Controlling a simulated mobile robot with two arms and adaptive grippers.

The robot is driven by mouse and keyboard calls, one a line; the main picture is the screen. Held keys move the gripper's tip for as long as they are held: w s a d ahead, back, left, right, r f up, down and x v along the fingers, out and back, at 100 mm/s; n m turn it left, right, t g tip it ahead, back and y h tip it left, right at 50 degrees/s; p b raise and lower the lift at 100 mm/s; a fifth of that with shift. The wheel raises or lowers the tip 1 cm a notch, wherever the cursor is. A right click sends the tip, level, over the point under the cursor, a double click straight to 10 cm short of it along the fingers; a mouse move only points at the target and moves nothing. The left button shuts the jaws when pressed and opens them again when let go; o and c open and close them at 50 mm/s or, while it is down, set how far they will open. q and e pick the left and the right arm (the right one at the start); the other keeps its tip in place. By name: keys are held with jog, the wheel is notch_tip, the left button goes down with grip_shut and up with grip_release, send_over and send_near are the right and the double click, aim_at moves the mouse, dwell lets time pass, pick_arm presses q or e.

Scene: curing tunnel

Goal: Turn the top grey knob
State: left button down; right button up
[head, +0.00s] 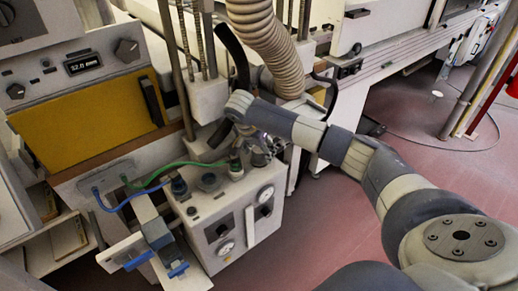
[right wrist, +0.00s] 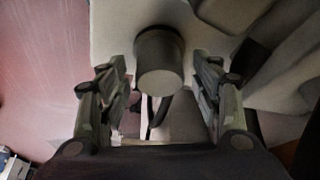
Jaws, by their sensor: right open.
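In the right wrist view a plain grey cylindrical knob (right wrist: 160,58) sticks out from a pale surface, between and slightly beyond the two fingers of my right gripper (right wrist: 160,95). The fingers are apart, one on each side, and a gap shows between each finger and the knob. In the head view my right gripper (head: 260,149) is above the back right corner of the white box (head: 222,222). My wrist and fingers cover that spot there, so I cannot make out the knob clearly. My left gripper is not in view.
A ribbed beige duct (head: 268,40) hangs close above my right wrist. A control panel (head: 75,62) stands at left.

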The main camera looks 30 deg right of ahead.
jog(key=shift+f, duration=0.15)
jog(key=shift+c, duration=0.5)
jog(key=c, duration=0.9)
jog(key=shift+c, duration=0.3)
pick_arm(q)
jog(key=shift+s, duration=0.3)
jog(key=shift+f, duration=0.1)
